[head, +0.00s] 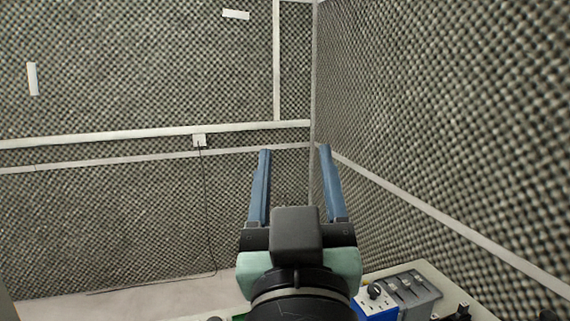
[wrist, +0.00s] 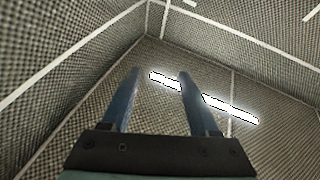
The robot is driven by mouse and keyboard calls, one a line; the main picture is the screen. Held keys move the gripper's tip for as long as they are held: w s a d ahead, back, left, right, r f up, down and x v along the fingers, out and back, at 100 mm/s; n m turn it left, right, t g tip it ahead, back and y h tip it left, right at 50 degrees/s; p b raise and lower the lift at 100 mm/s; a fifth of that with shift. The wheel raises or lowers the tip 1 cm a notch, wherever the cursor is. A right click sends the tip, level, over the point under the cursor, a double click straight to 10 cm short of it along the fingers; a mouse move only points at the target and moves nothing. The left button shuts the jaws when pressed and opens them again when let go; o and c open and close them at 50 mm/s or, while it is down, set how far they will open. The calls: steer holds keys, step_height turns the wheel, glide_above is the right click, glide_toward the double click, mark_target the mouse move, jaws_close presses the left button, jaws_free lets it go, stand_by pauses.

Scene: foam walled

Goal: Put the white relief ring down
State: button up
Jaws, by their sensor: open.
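My gripper (head: 295,150) is raised in the middle of the head view, its two blue fingers apart with nothing between them. In the wrist view the gripper (wrist: 159,73) is also open and empty, with foam walls and a lit strip behind it. I see no white relief ring in either view. My gripper and arm hide part of the table's surface in the head view.
A table (head: 437,272) shows at the lower right. On it are a blue box (head: 376,302) with a white top and a grey box (head: 410,292) with dark parts. Foam walls (head: 450,130) meet in a corner behind. The space around the raised fingers is clear.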

steer(key=s+a+r+m+t, duration=0.1)
steer(key=s+r+t, duration=0.3)
steer(key=s+r, duration=0.4)
step_height(320, 180, up, 3)
steer(key=shift+s+r+t, duration=0.15)
steer(key=shift+r+t, duration=0.05)
steer(key=shift+t, duration=0.2)
